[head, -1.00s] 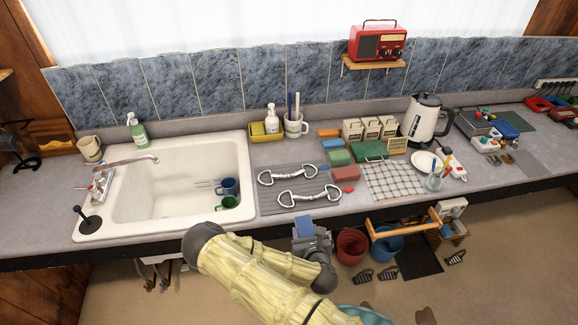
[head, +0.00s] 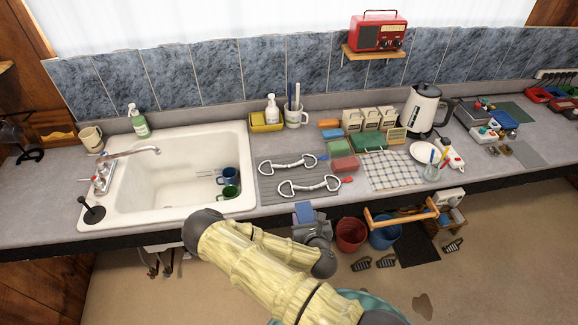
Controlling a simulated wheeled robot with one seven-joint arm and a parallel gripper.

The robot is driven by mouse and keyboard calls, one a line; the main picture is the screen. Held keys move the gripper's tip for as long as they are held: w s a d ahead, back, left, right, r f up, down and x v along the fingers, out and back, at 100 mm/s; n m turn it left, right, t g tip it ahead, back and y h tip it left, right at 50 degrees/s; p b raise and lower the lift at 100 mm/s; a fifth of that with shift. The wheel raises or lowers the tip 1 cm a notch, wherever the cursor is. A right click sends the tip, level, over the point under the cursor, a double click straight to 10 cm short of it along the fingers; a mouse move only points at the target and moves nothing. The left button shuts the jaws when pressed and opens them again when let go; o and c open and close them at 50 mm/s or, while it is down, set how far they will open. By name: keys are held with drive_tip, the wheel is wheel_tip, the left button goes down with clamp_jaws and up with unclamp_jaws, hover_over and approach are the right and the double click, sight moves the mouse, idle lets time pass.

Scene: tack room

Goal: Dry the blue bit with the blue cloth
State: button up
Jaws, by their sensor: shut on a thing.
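My gripper (head: 304,218) is in front of the counter's front edge, below the drain mat. It is shut on a small blue cloth (head: 304,210), which shows above the jaws. Two silver bits lie on the grey ribbed mat (head: 268,189) to the right of the sink. The nearer bit (head: 308,187) has a red tag at its right end. The farther bit (head: 288,163) has a small tag at its right end that looks blue. The cloth is apart from both bits.
The white sink (head: 150,190) holds a blue mug (head: 228,177) and a green mug (head: 229,192). Right of the mat are coloured sponges (head: 341,160), a checked cloth (head: 392,172) and a kettle (head: 423,110). Buckets (head: 384,235) stand on the floor below.

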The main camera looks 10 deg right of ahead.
drive_tip(key=shift+f, duration=0.1)
wheel_tip(320, 180, down, 12)
drive_tip(key=b, duration=1.2)
drive_tip(key=shift+w, duration=0.1)
